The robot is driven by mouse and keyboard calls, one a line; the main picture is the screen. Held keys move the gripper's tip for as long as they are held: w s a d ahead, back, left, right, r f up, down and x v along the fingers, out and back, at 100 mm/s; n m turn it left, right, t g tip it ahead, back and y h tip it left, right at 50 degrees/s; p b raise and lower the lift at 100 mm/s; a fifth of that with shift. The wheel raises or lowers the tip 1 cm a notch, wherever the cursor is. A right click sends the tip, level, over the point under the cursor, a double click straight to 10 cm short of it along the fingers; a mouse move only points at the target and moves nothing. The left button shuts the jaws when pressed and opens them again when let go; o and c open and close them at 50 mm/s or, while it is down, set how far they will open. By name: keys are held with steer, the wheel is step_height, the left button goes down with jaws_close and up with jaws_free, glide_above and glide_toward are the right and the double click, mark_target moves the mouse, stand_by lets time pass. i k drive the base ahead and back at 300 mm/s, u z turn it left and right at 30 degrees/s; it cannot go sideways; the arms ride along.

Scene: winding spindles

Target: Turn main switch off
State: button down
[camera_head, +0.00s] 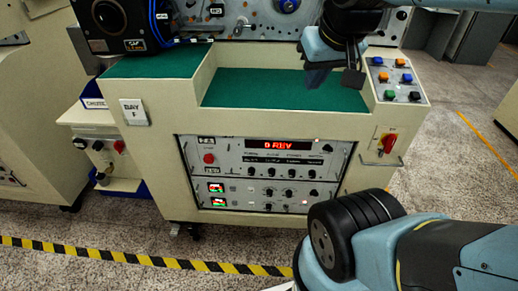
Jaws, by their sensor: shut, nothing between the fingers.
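A red rotary switch handle on a yellow plate (388,143), which looks like the main switch, is on the right front of the cream machine cabinet (160,175). The handle looks upright or slightly tilted; its exact setting is too small to read. My gripper (350,76) hangs over the green work surface (270,90), up and to the left of the switch and apart from it. It is shut and empty, and its fingers are partly hidden by my wrist.
A sloped panel with several coloured buttons (395,78) lies between my gripper and the right edge. A control panel with a red display (283,145) and a red button (208,158) is in the cabinet front. Yellow-black floor tape (140,257) runs in front.

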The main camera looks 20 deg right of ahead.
mark_target(388, 141)
steer(key=z, duration=1)
steer(key=k, duration=0.85)
steer(key=z, duration=0.2)
